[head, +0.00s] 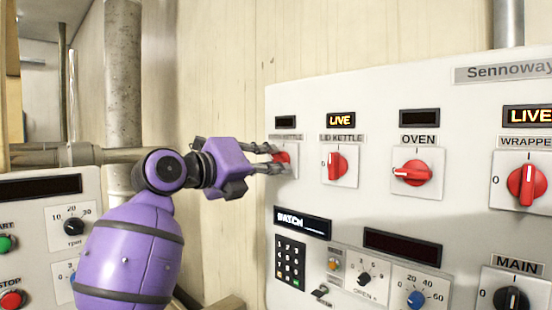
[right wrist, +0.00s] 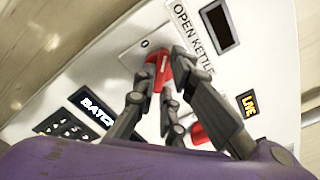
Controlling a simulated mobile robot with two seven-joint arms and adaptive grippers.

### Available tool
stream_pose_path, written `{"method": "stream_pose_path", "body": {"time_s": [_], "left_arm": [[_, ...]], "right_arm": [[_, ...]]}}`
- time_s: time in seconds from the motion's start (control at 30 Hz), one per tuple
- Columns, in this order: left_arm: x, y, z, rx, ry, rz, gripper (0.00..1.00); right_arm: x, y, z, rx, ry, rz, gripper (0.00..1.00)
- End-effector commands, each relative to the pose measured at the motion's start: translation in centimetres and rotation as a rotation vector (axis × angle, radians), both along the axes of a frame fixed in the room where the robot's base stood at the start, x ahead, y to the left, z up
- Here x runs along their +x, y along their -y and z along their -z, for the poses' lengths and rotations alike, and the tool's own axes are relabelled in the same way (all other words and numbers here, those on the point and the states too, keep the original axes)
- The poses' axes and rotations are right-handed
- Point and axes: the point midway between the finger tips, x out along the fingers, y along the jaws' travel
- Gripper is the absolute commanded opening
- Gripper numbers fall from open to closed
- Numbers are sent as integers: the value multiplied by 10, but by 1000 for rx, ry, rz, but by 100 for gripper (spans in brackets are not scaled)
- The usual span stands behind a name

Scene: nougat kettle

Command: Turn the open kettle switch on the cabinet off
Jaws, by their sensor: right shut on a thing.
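The open kettle switch (head: 281,157) is a red knob on a white plate at the left edge of the white cabinet (head: 410,85). The fingers of my right gripper (head: 277,160) are closed around this knob and hide part of it. In the right wrist view the red knob (right wrist: 157,72) sits between the fingertips, near a "0" mark and the "OPEN KETTLE" label (right wrist: 194,40). The small display above the switch (head: 286,121) is dark, also in the right wrist view (right wrist: 220,25). The knob's exact pointing is hard to tell. My left gripper is out of view.
The lid kettle switch (head: 337,165) is close on the right, upright under a lit LIVE display (head: 341,119). The oven switch (head: 411,173) points left under a dark display. The wrapper switch (head: 527,185) is under a LIVE display. A keypad (head: 290,262) is below.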

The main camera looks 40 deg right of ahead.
Motion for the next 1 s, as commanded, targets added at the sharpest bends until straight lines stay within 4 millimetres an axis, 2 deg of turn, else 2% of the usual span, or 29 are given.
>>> {"method": "stream_pose_path", "body": {"time_s": [0.6, 1.0], "left_arm": [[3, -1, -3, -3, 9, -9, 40], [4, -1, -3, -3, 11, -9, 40]], "right_arm": [[0, -1, -1, -50, -558, -3, 0], [0, -1, -2, -69, -765, -3, 0]]}}
